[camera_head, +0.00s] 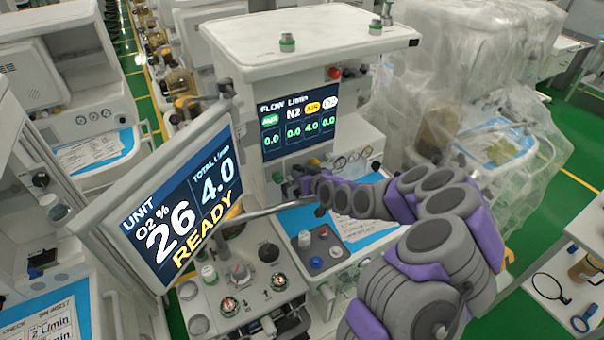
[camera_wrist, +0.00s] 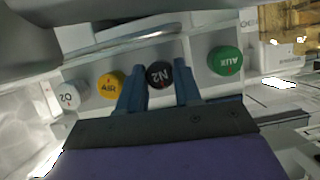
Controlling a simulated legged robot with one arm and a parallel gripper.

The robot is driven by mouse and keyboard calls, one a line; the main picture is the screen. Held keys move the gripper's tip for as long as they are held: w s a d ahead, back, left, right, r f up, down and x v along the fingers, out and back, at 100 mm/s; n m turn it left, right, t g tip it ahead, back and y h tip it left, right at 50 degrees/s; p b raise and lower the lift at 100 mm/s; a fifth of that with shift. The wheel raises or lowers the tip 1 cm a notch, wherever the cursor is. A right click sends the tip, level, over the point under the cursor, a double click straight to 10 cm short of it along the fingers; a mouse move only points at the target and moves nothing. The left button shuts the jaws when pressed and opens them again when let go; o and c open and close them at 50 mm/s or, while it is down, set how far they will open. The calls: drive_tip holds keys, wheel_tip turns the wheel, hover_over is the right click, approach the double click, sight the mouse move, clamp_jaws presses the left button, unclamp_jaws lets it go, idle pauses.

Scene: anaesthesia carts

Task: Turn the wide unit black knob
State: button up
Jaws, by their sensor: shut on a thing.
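The black knob (camera_wrist: 160,75), marked N2, sits in a row on a pale panel in the wrist view. My gripper (camera_wrist: 157,70) has one blue finger on each side of it and is shut on it. In the head view my gripper (camera_head: 304,184) is at the panel below the flow screen (camera_head: 298,128), and the black knob cannot be made out behind it. The flow screen shows 0.0 for N2 and 4.0 for AIR.
A yellow AIR knob (camera_wrist: 110,86) and a white O2 knob (camera_wrist: 68,97) are left of the black one; a green AUX knob (camera_wrist: 225,61) is right. A tilted monitor (camera_head: 175,205) reading READY stands left of my arm. A plastic-draped cart (camera_head: 480,60) stands right.

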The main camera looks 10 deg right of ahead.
drive_tip(key=shift+w+d+b, duration=0.1)
drive_tip(key=shift+b, duration=1.05)
drive_tip(key=shift+r+m+b, duration=0.1)
drive_tip(key=shift+m+b, duration=0.2)
drive_tip(key=shift+b, duration=0.9)
drive_tip(key=o, duration=1)
drive_tip(key=shift+o, duration=0.2)
drive_tip(key=p+v, duration=0.1)
drive_tip(key=v, duration=1.6)
drive_tip(key=shift+d, duration=0.45)
drive_tip(key=shift+f, duration=0.2)
